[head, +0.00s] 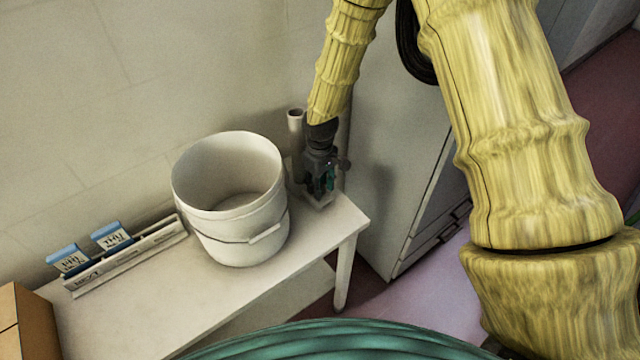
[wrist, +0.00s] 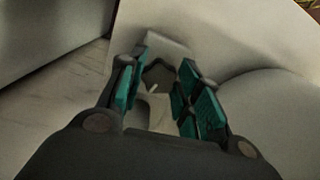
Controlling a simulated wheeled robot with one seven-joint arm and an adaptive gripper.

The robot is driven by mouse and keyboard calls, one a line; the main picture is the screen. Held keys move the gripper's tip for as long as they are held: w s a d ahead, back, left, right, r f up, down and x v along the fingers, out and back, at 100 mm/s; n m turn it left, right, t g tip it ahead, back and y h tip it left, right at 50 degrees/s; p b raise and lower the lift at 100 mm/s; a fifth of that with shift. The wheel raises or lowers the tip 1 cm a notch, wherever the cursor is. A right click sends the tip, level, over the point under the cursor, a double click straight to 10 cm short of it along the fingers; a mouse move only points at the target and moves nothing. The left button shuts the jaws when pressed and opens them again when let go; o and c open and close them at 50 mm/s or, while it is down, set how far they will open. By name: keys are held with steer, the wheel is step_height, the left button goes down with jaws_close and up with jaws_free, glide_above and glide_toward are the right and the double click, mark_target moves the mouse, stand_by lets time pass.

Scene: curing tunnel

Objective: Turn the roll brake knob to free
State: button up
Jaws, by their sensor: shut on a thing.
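My gripper (head: 322,182) reaches down at the right end of the white table, beside a small pale base (head: 320,203). In the wrist view my gripper (wrist: 160,90) has teal-padded fingers on both sides of a dark angular piece, which looks like the roll brake knob (wrist: 158,73). The jaws are shut on it. A short pale line shows just below it; I cannot read any marking or tell which setting it is at. A pale upright tube (head: 296,120) stands just behind my gripper. In the head view my gripper hides the knob.
A large white bucket (head: 235,225) stands close to the left of my gripper; its wall also fills the right of the wrist view (wrist: 275,115). A rack (head: 130,255) with blue-topped cards lies further left on the table (head: 215,305). A grey cabinet (head: 390,170) stands to the right.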

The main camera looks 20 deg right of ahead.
steer(key=shift+d+n, duration=0.1)
steer(key=shift+n, duration=0.9)
steer(key=o, duration=1)
step_height(320, 180, up, 12)
stand_by(0.5)
